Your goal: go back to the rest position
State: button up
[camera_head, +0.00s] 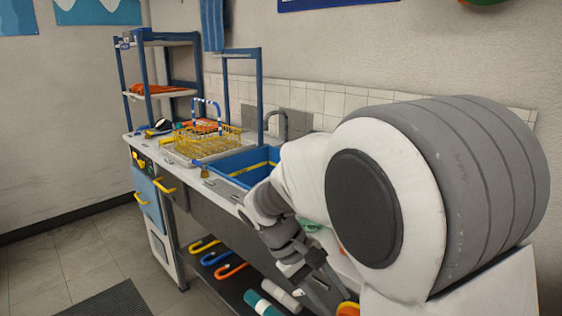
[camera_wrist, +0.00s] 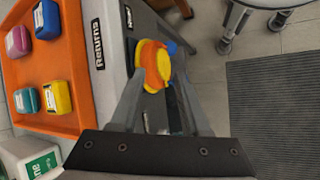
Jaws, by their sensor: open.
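My gripper (camera_head: 325,292) hangs low at the front of the bench in the head view, at the end of my bent arm. In the wrist view its two fingers (camera_wrist: 165,75) are spread apart. A round yellow and orange part (camera_wrist: 153,65) shows between and beyond the fingers, at the edge of a grey surface marked "Returns". I see no object clamped between the fingers, and I cannot tell whether they touch the part. A yellow and orange piece (camera_head: 348,309) also shows by the gripper in the head view. My arm hides the right part of the bench.
An orange tray (camera_wrist: 72,112) with several small coloured containers lies left of the gripper. A white bottle with a green label (camera_wrist: 38,160) stands below it. The sink (camera_head: 245,165), yellow rack (camera_head: 207,142) and blue shelf frame (camera_head: 147,75) are farther along. A dark mat (camera_wrist: 275,115) covers open floor.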

jog(key=s+d+r+m+t+y, duration=0.2)
jog(key=s+r+m+t+y, duration=0.15)
jog(key=s, duration=0.35)
jog(key=s+d+r+m+t+y, duration=0.25)
jog(key=s+r+t, duration=0.2)
jog(key=s, duration=0.25)
notch_tip(320, 180, up, 22)
jog(key=g+p, duration=0.1)
jog(key=p, duration=2.1)
jog(key=shift+r+n+y, duration=0.2)
jog(key=shift+n+y, duration=0.2)
jog(key=shift+d, duration=0.1)
